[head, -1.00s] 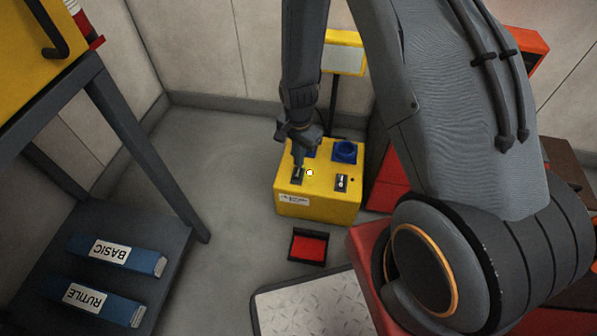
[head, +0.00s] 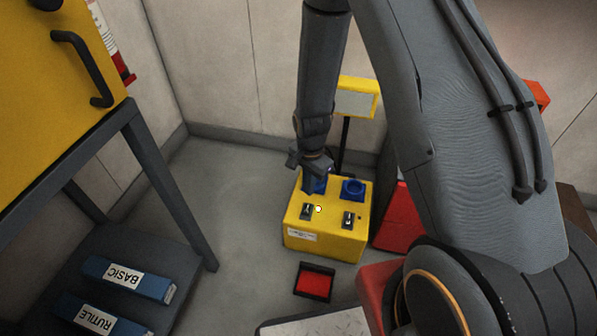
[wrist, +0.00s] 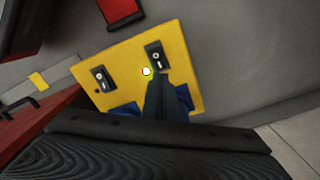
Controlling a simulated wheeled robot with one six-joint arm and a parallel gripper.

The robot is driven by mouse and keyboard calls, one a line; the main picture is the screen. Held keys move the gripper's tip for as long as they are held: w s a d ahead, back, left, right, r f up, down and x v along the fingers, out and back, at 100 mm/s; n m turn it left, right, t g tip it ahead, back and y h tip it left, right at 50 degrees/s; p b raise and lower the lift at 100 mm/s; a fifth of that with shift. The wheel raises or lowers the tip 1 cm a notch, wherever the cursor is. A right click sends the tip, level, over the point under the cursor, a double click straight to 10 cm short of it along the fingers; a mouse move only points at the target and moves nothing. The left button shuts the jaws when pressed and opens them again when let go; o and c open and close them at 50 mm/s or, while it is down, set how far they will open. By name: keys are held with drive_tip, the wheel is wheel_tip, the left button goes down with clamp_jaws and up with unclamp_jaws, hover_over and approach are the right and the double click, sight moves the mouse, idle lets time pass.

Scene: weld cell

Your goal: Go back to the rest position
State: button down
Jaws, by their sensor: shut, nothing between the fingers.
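My gripper (head: 316,179) is above the back left of the yellow box (head: 328,238), over its left blue socket. In the wrist view its shut fingers (wrist: 157,90) reach over the box (wrist: 187,60) and hide part of its top. They hold nothing. The box top carries two dark switches, the left one (head: 306,211) and the right one (head: 348,220), a small white lamp (head: 318,209) between them, and two blue sockets, the right one (head: 353,189) in plain view. I cannot tell whether the fingertips touch the box.
A red-topped pedal (head: 315,282) lies on the floor in front of the box. A yellow sign (head: 357,97) on a post stands behind it. A dark rack with blue packs (head: 128,280) and a yellow cabinet (head: 60,80) are at left. Floor (head: 235,215) between is clear.

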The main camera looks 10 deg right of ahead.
drive_tip(key=s+a+r+n, duration=0.4)
drive_tip(key=a+r, duration=0.2)
drive_tip(key=r, duration=0.3)
drive_tip(key=s+a+r+n, duration=0.4)
drive_tip(key=a+r+n, duration=0.15)
drive_tip(key=r, duration=0.35)
drive_tip(key=s+a+r+n, duration=0.35)
drive_tip(key=s+r, duration=0.25)
drive_tip(key=s, duration=0.2)
drive_tip(key=s+a+r+n, duration=0.2)
drive_tip(key=s+r+n, duration=0.3)
drive_tip(key=s, duration=0.3)
drive_tip(key=d+r+m+p, duration=0.3)
drive_tip(key=d+r+p, duration=0.7)
drive_tip(key=r+p, duration=0.3)
drive_tip(key=d+r+m+p, duration=0.3)
drive_tip(key=d+r+p, duration=0.8)
drive_tip(key=r+p, duration=0.3)
drive_tip(key=shift+s+d+r+m+p, duration=0.2)
drive_tip(key=shift+s+m+p, duration=0.25)
drive_tip(key=shift+p, duration=0.7)
drive_tip(key=shift+d, duration=0.1)
